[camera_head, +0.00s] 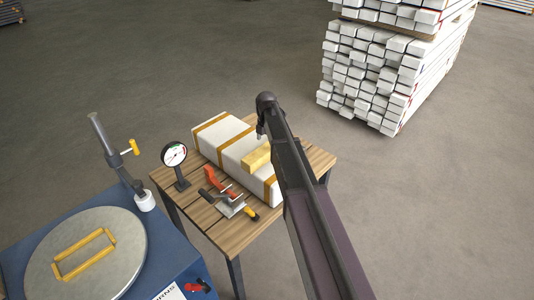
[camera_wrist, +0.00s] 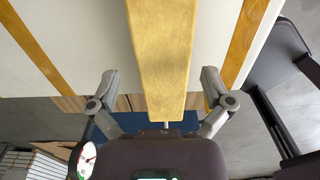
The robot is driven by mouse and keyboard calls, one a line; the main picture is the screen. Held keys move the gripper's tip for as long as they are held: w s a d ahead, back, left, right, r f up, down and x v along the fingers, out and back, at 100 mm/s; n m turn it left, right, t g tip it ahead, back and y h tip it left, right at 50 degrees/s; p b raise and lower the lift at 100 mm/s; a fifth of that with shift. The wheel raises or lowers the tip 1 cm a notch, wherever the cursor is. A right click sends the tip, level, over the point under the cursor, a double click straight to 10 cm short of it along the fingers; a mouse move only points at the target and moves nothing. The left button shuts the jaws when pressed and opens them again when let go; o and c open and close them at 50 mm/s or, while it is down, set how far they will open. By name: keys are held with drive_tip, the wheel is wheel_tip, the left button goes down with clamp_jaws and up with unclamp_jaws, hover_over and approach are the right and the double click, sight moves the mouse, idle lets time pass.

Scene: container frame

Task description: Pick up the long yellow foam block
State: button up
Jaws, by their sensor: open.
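The long yellow foam block (camera_head: 257,157) lies on top of a white box with orange-brown straps (camera_head: 222,135). My arm hides part of the block's right end in the head view. In the wrist view the yellow block (camera_wrist: 162,50) runs from the top edge down to the centre, between my two fingers. My gripper (camera_wrist: 160,76) is open, with one finger on each side of the block and a visible gap on both sides. I cannot tell how far the fingertips are above the box. In the head view my gripper is mostly hidden by my arm.
The box stands on a slatted wooden table (camera_head: 240,232) with a red-handled clamp (camera_head: 220,183) and a dial gauge (camera_head: 174,156) in front. A blue machine with a round plate (camera_head: 110,270) is at left. Stacked white beams (camera_head: 370,70) stand behind. Open floor lies right.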

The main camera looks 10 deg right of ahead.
sight(267, 148)
drive_tip(key=shift+f, duration=0.15)
drive_tip(key=f+b, duration=0.5)
drive_tip(key=shift+s, duration=0.2)
idle(0.6)
drive_tip(key=c, duration=0.8)
